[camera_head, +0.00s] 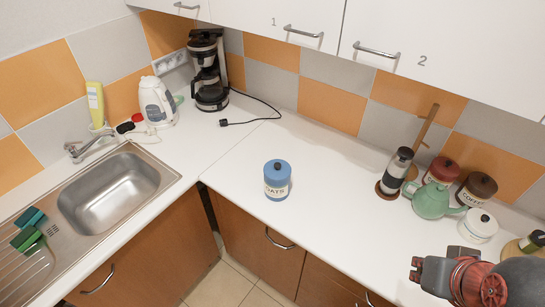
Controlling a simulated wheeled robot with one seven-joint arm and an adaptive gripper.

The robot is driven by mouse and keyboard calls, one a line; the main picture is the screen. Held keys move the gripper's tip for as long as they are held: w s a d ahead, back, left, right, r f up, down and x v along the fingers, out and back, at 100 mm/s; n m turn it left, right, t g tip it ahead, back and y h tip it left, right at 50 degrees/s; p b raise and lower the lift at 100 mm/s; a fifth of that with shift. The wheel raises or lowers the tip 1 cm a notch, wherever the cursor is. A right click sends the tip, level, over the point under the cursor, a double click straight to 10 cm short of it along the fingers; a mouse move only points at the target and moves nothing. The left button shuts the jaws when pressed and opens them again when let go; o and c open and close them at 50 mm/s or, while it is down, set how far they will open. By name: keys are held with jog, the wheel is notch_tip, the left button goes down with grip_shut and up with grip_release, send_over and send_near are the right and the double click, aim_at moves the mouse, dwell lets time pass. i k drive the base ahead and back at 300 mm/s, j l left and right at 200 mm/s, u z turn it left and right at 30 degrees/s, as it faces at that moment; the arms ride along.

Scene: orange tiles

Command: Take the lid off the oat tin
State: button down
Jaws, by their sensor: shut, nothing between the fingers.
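The oat tin (276,188) is a blue canister with a white label reading "OATS". It stands upright on the white counter, left of the middle of the worktop and near its front edge. My gripper (418,270) is at the lower right, well apart from the tin. It is shut and empty, and my arm behind it hides part of the counter.
Several canisters, including a red one (442,169) and a white one (479,224), stand at the right with a green teapot (432,200) and a coffee press (396,171). A sink (118,190), kettle (156,102) and coffee maker (209,75) are left. Counter around the tin is clear.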

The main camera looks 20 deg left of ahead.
aim_at(276, 169)
jog(key=u, duration=1.05)
